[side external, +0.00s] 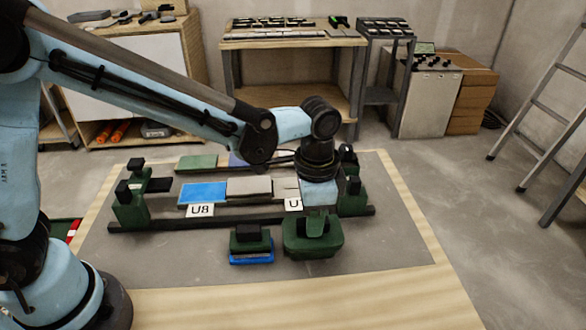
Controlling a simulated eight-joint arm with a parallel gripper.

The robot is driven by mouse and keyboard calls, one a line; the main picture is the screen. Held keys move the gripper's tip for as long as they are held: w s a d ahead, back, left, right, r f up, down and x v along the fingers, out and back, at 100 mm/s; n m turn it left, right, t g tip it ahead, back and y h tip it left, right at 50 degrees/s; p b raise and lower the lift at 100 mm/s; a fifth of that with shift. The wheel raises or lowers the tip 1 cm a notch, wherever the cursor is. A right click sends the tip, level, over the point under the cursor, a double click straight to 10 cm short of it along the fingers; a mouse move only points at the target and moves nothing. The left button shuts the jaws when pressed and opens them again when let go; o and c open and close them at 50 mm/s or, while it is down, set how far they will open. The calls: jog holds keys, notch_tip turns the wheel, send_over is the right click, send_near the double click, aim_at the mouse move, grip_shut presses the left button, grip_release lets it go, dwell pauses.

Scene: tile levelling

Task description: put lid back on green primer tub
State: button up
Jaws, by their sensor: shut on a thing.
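The green primer tub (313,245) stands on the grey mat in front of the levelling frame, right of centre. A green upright piece (317,221), which looks like the lid's grip, shows at the top of the tub. My gripper (318,208) points down directly above the tub, with its light blue body below the black wrist. It is shut on what looks like the lid. The fingertips are hard to make out. I cannot tell whether the lid rests on the rim or is just above it.
A green block with a blue base (251,245) stands close left of the tub. The mat's right side (395,235) is clear.

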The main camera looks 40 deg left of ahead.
jog(key=shift+f, duration=0.25)
dwell(0.3)
jog(key=o, duration=1.4)
jog(key=shift+r, duration=0.1)
jog(key=shift+r, duration=3.4)
jog(key=s+a+n+t, duration=0.3)
jog(key=s+a+n, duration=0.1)
jog(key=a, duration=0.5)
jog(key=s+a+r+n+t, duration=0.1)
jog(key=s+a+n+t, duration=0.3)
jog(key=a, duration=0.5)
jog(key=shift+a+r+n, duration=0.2)
jog(key=shift+r+n, duration=0.1)
jog(key=shift+n, duration=0.2)
